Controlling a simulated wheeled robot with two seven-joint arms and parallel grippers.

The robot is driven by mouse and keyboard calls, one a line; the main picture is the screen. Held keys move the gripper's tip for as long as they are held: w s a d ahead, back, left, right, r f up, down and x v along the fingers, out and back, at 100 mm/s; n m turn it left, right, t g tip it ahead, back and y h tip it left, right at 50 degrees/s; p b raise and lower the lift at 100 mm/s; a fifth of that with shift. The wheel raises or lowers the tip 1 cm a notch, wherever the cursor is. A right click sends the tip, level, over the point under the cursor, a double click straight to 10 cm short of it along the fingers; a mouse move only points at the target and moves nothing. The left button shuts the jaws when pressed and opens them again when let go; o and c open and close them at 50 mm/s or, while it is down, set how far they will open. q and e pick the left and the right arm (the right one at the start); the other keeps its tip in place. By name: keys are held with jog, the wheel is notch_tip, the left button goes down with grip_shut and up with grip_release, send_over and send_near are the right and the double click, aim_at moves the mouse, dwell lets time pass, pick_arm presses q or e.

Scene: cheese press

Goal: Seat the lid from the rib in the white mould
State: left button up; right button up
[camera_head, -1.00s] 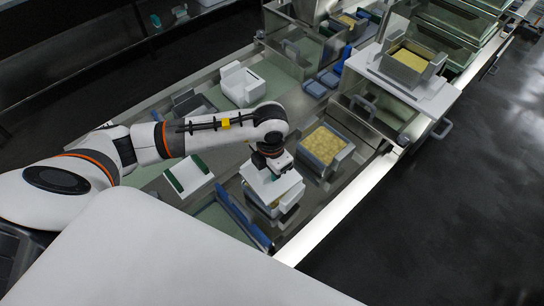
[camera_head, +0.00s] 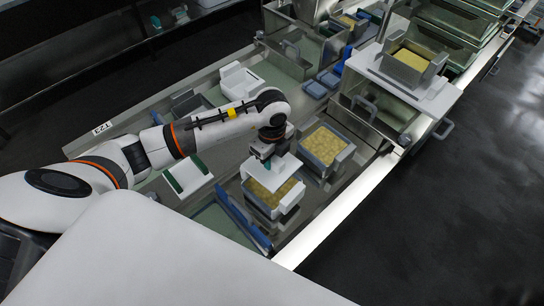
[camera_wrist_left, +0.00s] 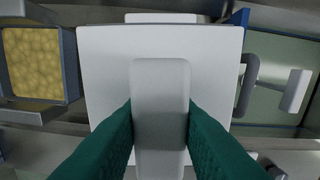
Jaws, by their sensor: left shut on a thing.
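My left gripper (camera_head: 268,160) has its green fingers shut on the raised handle (camera_wrist_left: 160,115) of a flat white lid (camera_head: 282,170). In the left wrist view the square plate of the lid (camera_wrist_left: 105,75) fills the middle, level with the picture. The lid is over the back part of the white mould (camera_head: 290,201), which holds yellow curd (camera_head: 264,196). The curd's front part shows uncovered, so the lid is not seated in it. How high the lid hangs is hard to tell. My right gripper is not in view.
A grey mould with curd (camera_head: 347,150) stands just right of the white one; its curd also shows in the left wrist view (camera_wrist_left: 35,62). A blue rib (camera_head: 237,215) stands at the left front. A white plate with a green edge (camera_head: 192,173) lies farther left.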

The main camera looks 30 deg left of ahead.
pick_arm(q)
jog(key=shift+f+b, duration=3.45)
jog(key=shift+f, duration=0.55)
jog(key=shift+f+b, duration=0.45)
jog(key=shift+f, duration=0.35)
jog(key=shift+f+b, duration=0.35)
jog(key=shift+f, duration=0.25)
jog(key=o, duration=1.1)
jog(key=shift+f, duration=0.1)
notch_tip(320, 180, up, 2)
jog(key=shift+r+p, duration=0.1)
jog(key=shift+p, duration=0.75)
notch_tip(320, 180, up, 8)
jog(key=p, duration=0.7)
